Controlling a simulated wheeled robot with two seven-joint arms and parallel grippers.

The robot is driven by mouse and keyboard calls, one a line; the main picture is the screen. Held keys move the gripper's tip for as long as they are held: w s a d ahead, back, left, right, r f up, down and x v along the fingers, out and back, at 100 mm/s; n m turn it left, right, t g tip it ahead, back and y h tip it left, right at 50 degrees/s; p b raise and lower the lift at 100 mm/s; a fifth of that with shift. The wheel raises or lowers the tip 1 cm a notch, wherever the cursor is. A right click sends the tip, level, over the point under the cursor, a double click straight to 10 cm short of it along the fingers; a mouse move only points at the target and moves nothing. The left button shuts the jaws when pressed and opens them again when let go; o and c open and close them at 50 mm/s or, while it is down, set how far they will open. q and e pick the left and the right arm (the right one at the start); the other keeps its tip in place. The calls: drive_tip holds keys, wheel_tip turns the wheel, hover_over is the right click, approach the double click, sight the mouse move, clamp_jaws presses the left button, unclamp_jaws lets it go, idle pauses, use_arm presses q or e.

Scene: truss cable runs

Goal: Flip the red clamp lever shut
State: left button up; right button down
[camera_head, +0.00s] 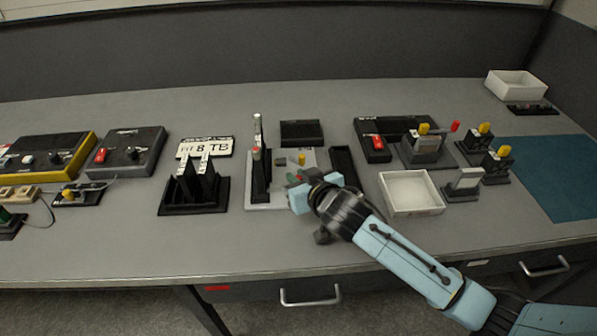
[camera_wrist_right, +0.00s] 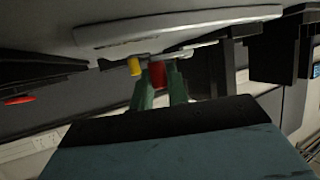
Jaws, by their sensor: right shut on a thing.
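My right gripper (camera_head: 297,183) reaches over the light grey plate (camera_head: 262,205) near the middle of the table. In the right wrist view, its two green fingers (camera_wrist_right: 161,95) are shut on the red clamp lever (camera_wrist_right: 157,73), seen as a short red grip between them. A yellow knob (camera_wrist_right: 134,67) is just left of the red grip, and also shows on the plate in the head view (camera_head: 302,159). The gripper hides much of the clamp, so its lever angle cannot be told. My left gripper is not in view.
A black stand with an upright post (camera_head: 258,165) is on the plate's left side. A white open bin (camera_head: 411,208) is close to my right arm. Another fixture with a red-tipped lever (camera_head: 455,126) stands farther right. The front table strip is clear.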

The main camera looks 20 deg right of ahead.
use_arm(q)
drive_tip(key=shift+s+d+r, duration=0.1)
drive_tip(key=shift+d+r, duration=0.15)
use_arm(e)
drive_tip(key=shift+s+a+m+h, duration=0.1)
drive_tip(key=shift+m+h, duration=0.3)
drive_tip(key=shift+h, duration=0.1)
drive_tip(key=c, duration=1.4)
unclamp_jaws()
drive_tip(key=shift+s, duration=0.1)
